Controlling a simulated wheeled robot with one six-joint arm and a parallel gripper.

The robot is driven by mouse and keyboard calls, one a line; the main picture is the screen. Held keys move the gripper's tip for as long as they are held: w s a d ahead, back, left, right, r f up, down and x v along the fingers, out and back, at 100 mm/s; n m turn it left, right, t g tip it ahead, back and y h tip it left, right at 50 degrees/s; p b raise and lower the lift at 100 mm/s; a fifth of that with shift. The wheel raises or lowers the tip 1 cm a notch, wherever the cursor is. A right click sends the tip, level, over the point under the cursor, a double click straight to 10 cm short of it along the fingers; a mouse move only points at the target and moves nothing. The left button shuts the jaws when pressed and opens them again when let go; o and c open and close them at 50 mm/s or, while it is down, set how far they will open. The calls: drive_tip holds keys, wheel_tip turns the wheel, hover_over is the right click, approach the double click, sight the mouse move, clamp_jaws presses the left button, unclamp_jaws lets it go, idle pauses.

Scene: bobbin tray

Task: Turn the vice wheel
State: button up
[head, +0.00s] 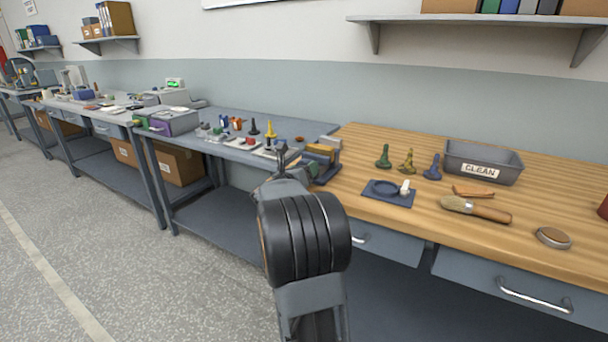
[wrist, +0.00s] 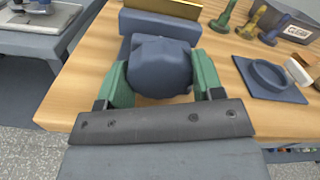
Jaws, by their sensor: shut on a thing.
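The vice wheel (wrist: 160,68) is a dark blue-grey, lobed knob in the middle of the wrist view. My gripper (wrist: 160,82) has a green finger on each side of it and is shut on it. Behind the wheel is the vice (wrist: 134,20), blue-grey with a yellow-gold bar (wrist: 168,7) across it. In the head view the vice (head: 328,170) stands at the left front corner of the wooden bench. My arm hides the wheel and most of my gripper there.
On the wooden bench (head: 355,140) are a blue tray with a ring (head: 376,198), several small figures, a brush (head: 478,209), a round tin (head: 553,237) and a grey CLEAN bin (head: 484,162). A grey bench (head: 225,147) with small parts adjoins on the left. The floor ahead-left is clear.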

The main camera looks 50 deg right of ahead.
drive_tip(key=n, duration=0.5)
drive_tip(key=shift+n, duration=0.3)
drive_tip(key=n+p, duration=0.2)
drive_tip(key=n, duration=0.3)
drive_tip(key=shift+r, duration=0.15)
drive_tip(key=n+p, duration=0.2)
drive_tip(key=n, duration=0.3)
drive_tip(key=shift+n+p, duration=0.3)
drive_tip(key=shift+n, duration=0.1)
drive_tip(key=n+p, duration=0.2)
drive_tip(key=n, duration=0.2)
drive_tip(key=shift+n+p, duration=0.3)
drive_tip(key=shift+n, duration=0.1)
drive_tip(key=o, duration=0.9)
drive_tip(key=v, duration=1.3)
drive_tip(key=shift+s+a, duration=0.1)
drive_tip(key=shift+a, duration=0.3)
